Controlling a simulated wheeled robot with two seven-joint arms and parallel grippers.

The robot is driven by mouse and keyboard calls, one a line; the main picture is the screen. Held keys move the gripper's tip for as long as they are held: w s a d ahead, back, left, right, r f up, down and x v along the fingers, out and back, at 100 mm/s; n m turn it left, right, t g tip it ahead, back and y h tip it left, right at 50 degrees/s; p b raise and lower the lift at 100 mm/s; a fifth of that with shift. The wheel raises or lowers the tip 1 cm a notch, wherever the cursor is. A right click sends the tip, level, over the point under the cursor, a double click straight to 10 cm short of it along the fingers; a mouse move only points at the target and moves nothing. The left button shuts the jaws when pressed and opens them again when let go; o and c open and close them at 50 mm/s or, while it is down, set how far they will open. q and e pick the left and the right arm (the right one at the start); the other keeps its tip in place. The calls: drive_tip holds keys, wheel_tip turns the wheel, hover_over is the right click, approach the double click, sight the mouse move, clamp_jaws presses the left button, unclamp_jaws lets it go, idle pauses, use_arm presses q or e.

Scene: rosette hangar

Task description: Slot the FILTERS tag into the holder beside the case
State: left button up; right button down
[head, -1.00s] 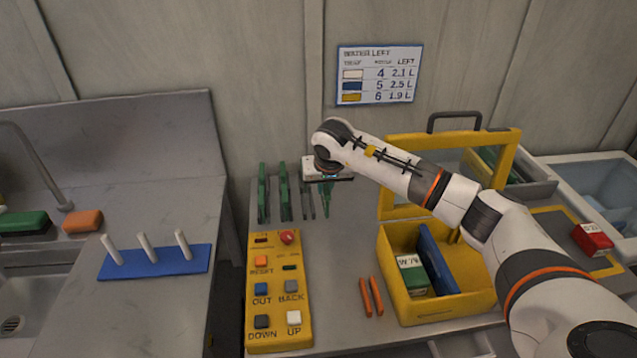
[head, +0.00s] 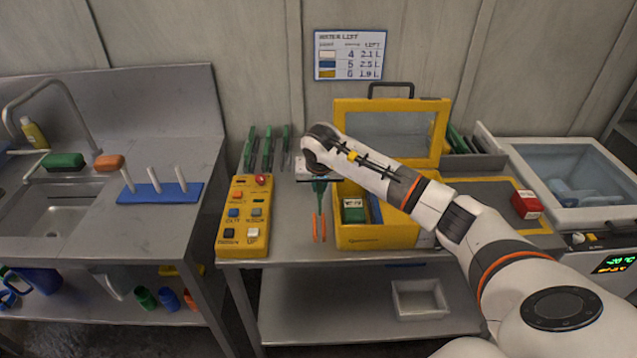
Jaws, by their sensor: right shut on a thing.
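My right gripper (head: 318,181) reaches in from the right and is shut on a narrow dark green piece (head: 319,190), which I take for the FILTERS tag. It hangs below the jaws, and no lettering on it can be read. Two thin upright orange bars (head: 318,228) on the bench, just left of the yellow case (head: 380,237), look like the holder. The green piece shows right above the bars' upper ends; I cannot tell whether they touch. The case lid (head: 391,104) stands open. My forearm hides part of the case. My left gripper is not in view.
A yellow button panel (head: 244,240) lies left of the orange bars. Several green upright pieces (head: 267,147) stand in a row behind it. A red box (head: 526,204) and a cooler (head: 575,180) are at the right. A blue peg base (head: 160,194) sits on the left counter.

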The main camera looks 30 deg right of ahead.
drive_tip(key=shift+b+x, duration=0.35)
drive_tip(key=shift+x, duration=0.45)
drive_tip(key=shift+s+a+f+b, duration=0.15)
drive_tip(key=shift+f+b, duration=0.35)
drive_tip(key=shift+f, duration=0.3)
wheel_tip(320, 180, down, 3)
drive_tip(key=shift+r+b, duration=0.25)
drive_tip(key=shift+b, duration=0.55)
drive_tip(key=shift+f+b, duration=0.75)
drive_tip(key=shift+f, duration=0.15)
use_arm(q)
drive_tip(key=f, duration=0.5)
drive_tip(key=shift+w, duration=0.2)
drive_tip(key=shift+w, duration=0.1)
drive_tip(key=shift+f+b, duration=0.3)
drive_tip(key=shift+b, duration=0.05)
use_arm(e)
drive_tip(key=shift+f, duration=0.1)
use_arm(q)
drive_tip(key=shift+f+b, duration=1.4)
use_arm(e)
drive_tip(key=shift+f, duration=1.55)
